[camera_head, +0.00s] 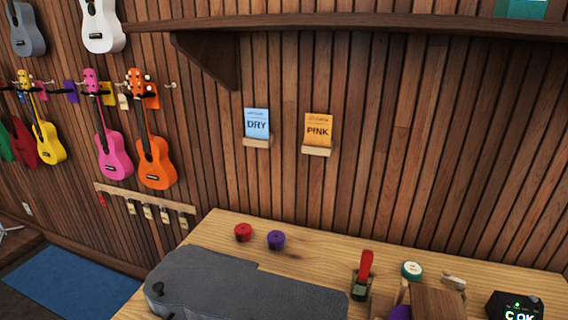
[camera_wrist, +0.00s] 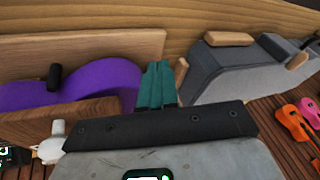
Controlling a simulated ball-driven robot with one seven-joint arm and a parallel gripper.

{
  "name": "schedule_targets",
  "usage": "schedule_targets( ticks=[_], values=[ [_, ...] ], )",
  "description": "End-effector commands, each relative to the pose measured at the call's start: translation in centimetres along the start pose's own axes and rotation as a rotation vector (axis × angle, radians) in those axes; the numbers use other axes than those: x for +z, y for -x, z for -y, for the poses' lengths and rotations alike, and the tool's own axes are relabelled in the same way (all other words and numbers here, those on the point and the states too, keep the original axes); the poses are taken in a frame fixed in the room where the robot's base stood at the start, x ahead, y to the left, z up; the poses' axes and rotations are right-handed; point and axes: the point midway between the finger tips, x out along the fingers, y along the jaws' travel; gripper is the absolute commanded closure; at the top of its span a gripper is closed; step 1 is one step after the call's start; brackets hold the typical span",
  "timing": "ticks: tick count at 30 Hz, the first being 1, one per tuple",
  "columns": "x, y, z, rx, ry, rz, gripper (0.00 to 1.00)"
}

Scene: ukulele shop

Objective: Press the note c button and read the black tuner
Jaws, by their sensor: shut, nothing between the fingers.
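The black tuner (camera_head: 515,308) sits at the bottom right of the head view. Its lit screen reads "C" and "OK" in pale letters with small green marks above, and its lower part is cut off by the frame. In the wrist view, my gripper (camera_wrist: 156,88) shows as two teal fingers pressed together, empty. It is beside a purple ukulele body (camera_wrist: 105,82) lying between wooden boards. A dark object with green lit marks (camera_wrist: 12,156) shows at the left edge, perhaps the tuner. I cannot pick out a button marked note c.
A red disc (camera_head: 243,232) and a purple disc (camera_head: 276,239) lie on the wooden bench (camera_head: 215,237). A grey case (camera_head: 235,285) covers the front left. A red-handled tool (camera_head: 365,270), a green-rimmed round item (camera_head: 411,270) and a brown wooden piece (camera_head: 437,302) crowd the right.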

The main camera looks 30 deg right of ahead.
Motion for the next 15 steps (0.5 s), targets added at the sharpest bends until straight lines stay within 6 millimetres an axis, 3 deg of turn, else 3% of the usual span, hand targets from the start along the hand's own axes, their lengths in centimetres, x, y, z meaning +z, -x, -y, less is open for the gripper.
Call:
schedule_targets(
  ticks=[1, 6, 10, 15],
  values=[
    [2.3, -1.3, 1.3, 0.015, 0.071, 0.055, 1.00],
    [8.1, -2.8, 3.4, 0.087, 0.278, 0.190, 1.00],
    [11.0, -2.9, 3.9, 0.134, 0.397, 0.253, 1.00],
    [12.6, -2.8, 3.9, 0.167, 0.473, 0.288, 1.00]
  ],
)
